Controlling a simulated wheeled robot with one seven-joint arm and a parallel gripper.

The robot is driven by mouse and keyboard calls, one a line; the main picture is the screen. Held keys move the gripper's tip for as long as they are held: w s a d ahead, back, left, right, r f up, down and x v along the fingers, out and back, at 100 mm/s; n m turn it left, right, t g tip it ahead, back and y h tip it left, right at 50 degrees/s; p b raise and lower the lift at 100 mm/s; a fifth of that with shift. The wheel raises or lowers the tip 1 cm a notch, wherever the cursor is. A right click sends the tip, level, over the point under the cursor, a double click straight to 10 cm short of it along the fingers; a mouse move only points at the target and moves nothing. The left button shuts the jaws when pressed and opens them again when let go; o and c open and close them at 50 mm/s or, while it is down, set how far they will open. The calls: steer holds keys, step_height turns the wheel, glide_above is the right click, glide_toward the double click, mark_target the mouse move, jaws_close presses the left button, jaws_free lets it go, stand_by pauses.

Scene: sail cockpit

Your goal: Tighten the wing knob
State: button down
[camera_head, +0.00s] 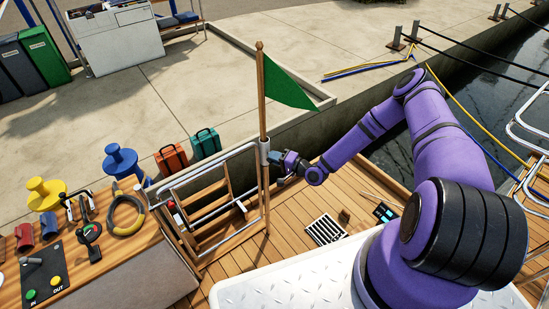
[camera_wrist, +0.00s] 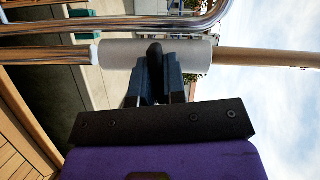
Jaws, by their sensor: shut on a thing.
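The wing knob (camera_wrist: 155,50) is a small dark piece at the side of a pale grey sleeve (camera_wrist: 190,56) in the wrist view. The sleeve (camera_head: 264,152) clamps a wooden flagstaff (camera_head: 261,90) to the metal rail in the head view. My gripper (camera_wrist: 155,75) is shut on the knob, with its two dark blue fingers on either side of it. In the head view my gripper (camera_head: 275,157) reaches the sleeve from the right. The fingers cover much of the knob, so its wing angle cannot be told.
A green flag (camera_head: 287,88) hangs from the staff above my gripper. The metal rail (camera_head: 215,168) runs left of the sleeve. A bench with winches and a control panel (camera_head: 42,278) is at the lower left. A dark grate (camera_head: 325,230) lies on the wooden deck.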

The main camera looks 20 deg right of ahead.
steer(key=shift+m+t+y, duration=0.3)
steer(key=shift+m, duration=0.6)
steer(key=shift+f, duration=0.1)
steer(key=c, duration=1.2)
jaws_free()
steer(key=v, duration=1)
steer(key=shift+s+d, duration=0.25)
steer(key=shift+d, duration=0.1)
steer(key=shift+w, duration=0.1)
